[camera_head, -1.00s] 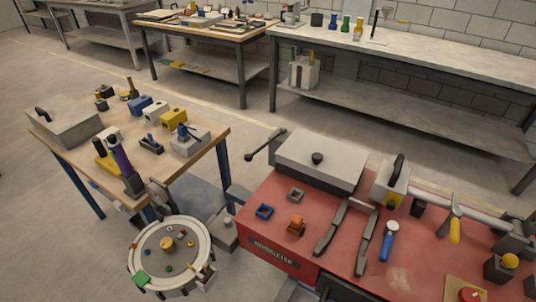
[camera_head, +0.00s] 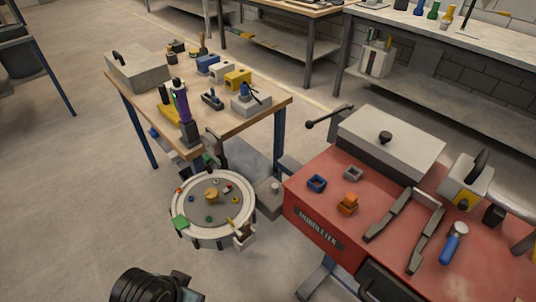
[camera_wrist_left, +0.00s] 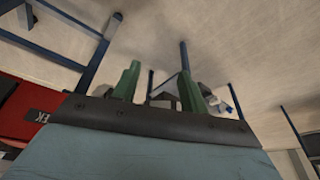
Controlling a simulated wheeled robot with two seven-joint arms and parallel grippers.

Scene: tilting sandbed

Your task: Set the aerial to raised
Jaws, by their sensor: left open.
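I cannot tell for certain which thing is the aerial. A tilted purple and black upright piece (camera_head: 181,106) on a dark base stands at the near edge of the wooden table (camera_head: 228,130). A grey box with a blue lever-like part (camera_head: 251,98) sits at that table's right corner. My left gripper (camera_wrist_left: 158,72) shows in the left wrist view with its two green fingers apart and nothing visibly held. Grey shapes behind the fingers are too small to name. In the head view only a dark rounded arm part shows at the bottom left. My right gripper is not in view.
A round sandbed tray (camera_head: 178,234) with small coloured pieces stands before the table. The red bench (camera_head: 330,190) at right bears a grey lidded box (camera_head: 390,145), tools and a yellow device (camera_head: 465,182). Clear floor lies at left.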

